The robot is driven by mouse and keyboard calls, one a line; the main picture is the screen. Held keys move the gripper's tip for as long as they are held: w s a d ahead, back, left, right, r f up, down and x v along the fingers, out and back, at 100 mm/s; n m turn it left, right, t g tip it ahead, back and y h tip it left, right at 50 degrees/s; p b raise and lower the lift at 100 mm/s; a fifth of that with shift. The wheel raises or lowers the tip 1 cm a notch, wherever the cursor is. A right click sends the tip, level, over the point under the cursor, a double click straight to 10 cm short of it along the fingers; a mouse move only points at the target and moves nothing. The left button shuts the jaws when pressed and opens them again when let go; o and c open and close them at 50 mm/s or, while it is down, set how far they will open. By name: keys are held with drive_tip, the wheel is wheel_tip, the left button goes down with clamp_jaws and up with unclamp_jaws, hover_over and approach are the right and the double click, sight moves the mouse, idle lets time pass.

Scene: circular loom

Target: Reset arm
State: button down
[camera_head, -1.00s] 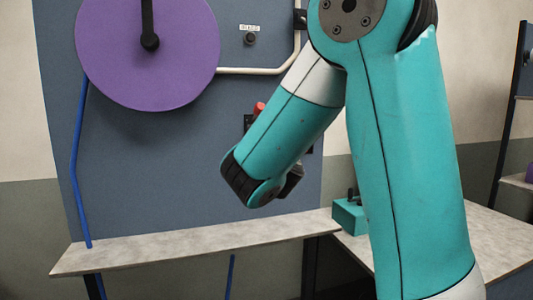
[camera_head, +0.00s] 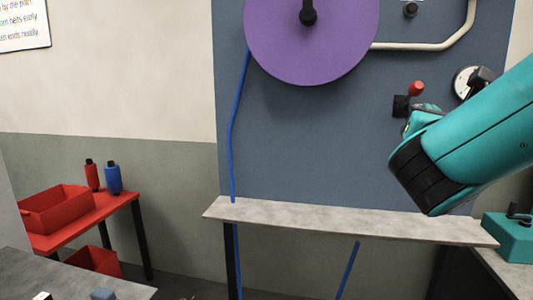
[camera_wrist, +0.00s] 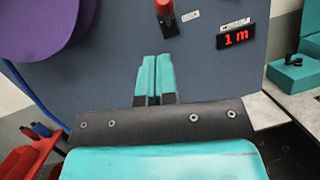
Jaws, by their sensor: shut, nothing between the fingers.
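My gripper (camera_wrist: 154,75) is shut and empty in the wrist view, its two teal fingers side by side in front of the blue-grey panel. In the camera_head view my arm comes in from the right, and its dark wrist hides most of the gripper (camera_head: 425,113). The red-knobbed lever (camera_head: 413,92) is on the panel just above the gripper. In the wrist view the red knob (camera_wrist: 164,8) stands beyond the fingertips, apart from them.
A purple disc (camera_head: 312,40) with a blue strap (camera_head: 239,120) is on the panel (camera_head: 320,150), above a narrow ledge (camera_head: 340,218). A display (camera_wrist: 236,38) reads "1 m". A teal box (camera_head: 508,240) stands at right. A red table (camera_head: 85,222) with a bin and bottles is at left.

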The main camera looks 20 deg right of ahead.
drive_tip(key=s+a+f+m+g+y, duration=0.1)
drive_tip(key=a+f+m+g+y, duration=0.4)
drive_tip(key=f+m, duration=0.35)
drive_tip(key=s+a+f+m+g+y, duration=0.1)
drive_tip(key=a+f+m+g+y, duration=0.25)
drive_tip(key=a+f+m, duration=0.5)
drive_tip(key=s+a+f+m+g+y, duration=0.2)
drive_tip(key=s+a+g+y, duration=0.6)
drive_tip(key=s+a, duration=0.6)
drive_tip(key=shift+s+a+f+m+g, duration=0.35)
drive_tip(key=shift+s+m+g, duration=0.1)
drive_tip(key=shift+s, duration=0.6)
drive_tip(key=shift+d, duration=0.15)
